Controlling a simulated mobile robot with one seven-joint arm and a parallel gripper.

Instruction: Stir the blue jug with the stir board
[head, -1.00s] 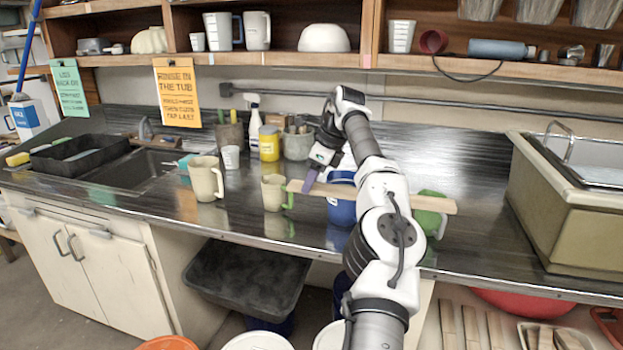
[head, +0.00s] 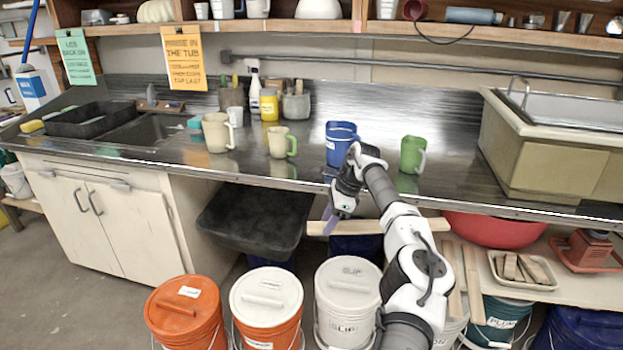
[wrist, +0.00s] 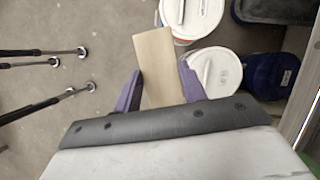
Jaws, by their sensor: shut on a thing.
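The blue jug (head: 341,140) stands upright on the dark counter, right of its middle; my arm's wrist overlaps its lower right in the head view. My gripper (head: 331,226) is in front of the counter edge, below the jug's level and apart from it. It is shut on the stir board (head: 320,228), a long pale wooden strip that lies roughly level across the view behind my arm. In the wrist view, my gripper's purple fingers (wrist: 158,88) press the board (wrist: 160,62) from both sides, with the floor and buckets below. The jug's inside is mostly hidden.
A cream jug with a green handle (head: 282,143), a larger cream jug (head: 217,132) and a green jug (head: 413,154) stand on the counter. Lidded buckets, including an orange one (head: 186,312) and a white one (head: 347,300), stand on the floor. A grey tub (head: 255,220) sits under the counter.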

